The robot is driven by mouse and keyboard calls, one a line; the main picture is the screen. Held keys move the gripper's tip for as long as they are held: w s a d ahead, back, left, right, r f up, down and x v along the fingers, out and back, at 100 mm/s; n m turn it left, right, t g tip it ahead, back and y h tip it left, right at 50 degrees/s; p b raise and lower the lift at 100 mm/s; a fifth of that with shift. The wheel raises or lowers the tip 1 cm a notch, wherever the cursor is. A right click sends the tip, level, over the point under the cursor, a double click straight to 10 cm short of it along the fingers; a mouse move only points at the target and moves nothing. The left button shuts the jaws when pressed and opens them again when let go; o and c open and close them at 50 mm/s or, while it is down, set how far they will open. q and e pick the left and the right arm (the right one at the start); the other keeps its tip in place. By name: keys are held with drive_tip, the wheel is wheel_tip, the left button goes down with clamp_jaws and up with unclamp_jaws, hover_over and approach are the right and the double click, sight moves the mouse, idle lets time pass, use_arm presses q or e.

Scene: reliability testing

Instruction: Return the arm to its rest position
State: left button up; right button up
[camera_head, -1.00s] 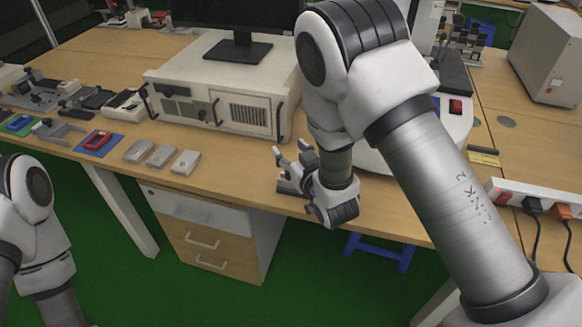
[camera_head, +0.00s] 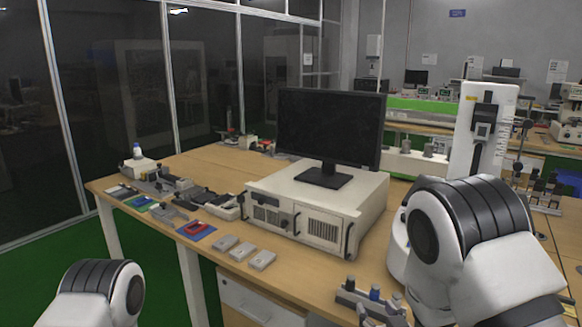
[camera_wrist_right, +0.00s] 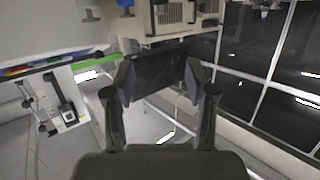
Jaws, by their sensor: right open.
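My right arm (camera_head: 470,240) rises at the right of the head view, bent at a large white and black joint, in front of the bench. In the wrist view my right gripper (camera_wrist_right: 158,82) is open, with its two dark fingers apart and nothing held between them. In the head view the right gripper is at most partly visible at the bottom edge, close to a small grey fixture with blue caps (camera_head: 372,296). My left arm (camera_head: 100,292) shows only a joint at the lower left; its gripper is out of frame.
The wooden bench (camera_head: 190,160) carries a white computer case (camera_head: 305,222), a black monitor (camera_head: 330,125), small grey blocks (camera_head: 243,250) and a red part on a blue pad (camera_head: 196,229). A tall white instrument (camera_head: 482,130) stands behind my right arm. Glass partitions line the left.

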drive_tip(key=s+d+f+m+g+h+p, duration=0.1)
drive_tip(key=s+d+f+g, duration=0.25)
drive_tip(key=s+f, duration=0.5)
drive_tip(key=s+d+f+m+g+h+p, duration=0.15)
drive_tip(key=s+f+g, duration=0.35)
drive_tip(key=f, duration=0.6)
use_arm(q)
drive_tip(key=shift+w+r, duration=0.3)
drive_tip(key=shift+r, duration=0.2)
drive_tip(key=shift+w+r, duration=0.25)
drive_tip(key=shift+r, duration=0.2)
use_arm(e)
drive_tip(key=s+f+g, duration=0.2)
drive_tip(key=s+g, duration=0.1)
drive_tip(key=s, duration=0.6)
drive_tip(key=s+d+f+n+g+y, duration=0.1)
drive_tip(key=s+g, duration=0.3)
drive_tip(key=s, duration=0.6)
drive_tip(key=shift+s+d+f, duration=0.25)
drive_tip(key=shift+s+f, duration=0.05)
drive_tip(key=shift+f, duration=0.45)
